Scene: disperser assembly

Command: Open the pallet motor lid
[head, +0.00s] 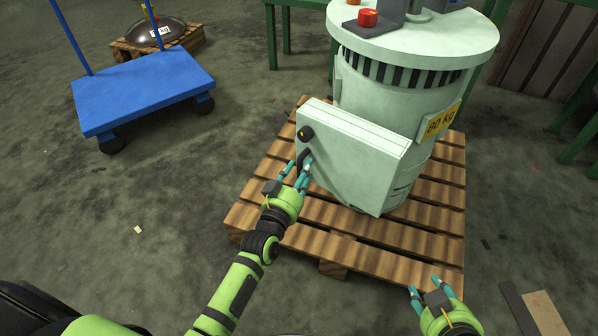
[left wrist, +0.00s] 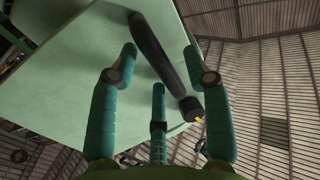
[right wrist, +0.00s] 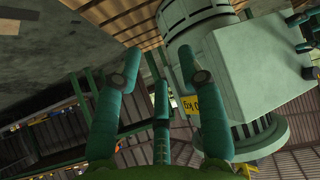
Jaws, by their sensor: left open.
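The motor (head: 395,100) is a pale green cylinder standing upright on a wooden pallet (head: 320,225). A flat pale green box (head: 355,155), seemingly closed, is on its front side. The box has a black round knob (head: 305,132) and a black handle (head: 304,160) near its left edge. My left gripper (head: 296,171) is open at the handle. In the left wrist view the black handle (left wrist: 160,55) lies between the spread fingers, and I cannot tell whether they touch it. My right gripper (head: 428,288) is open and empty, low at the right near the pallet; the box (right wrist: 262,70) shows beyond it.
A blue cart (head: 145,88) stands at the upper left. A small pallet (head: 185,42) with a dark dome (head: 155,32) is behind it. Green table legs (head: 270,40) stand behind the motor. Flat boards (head: 535,310) lie at lower right. The floor left of the pallet is mostly clear.

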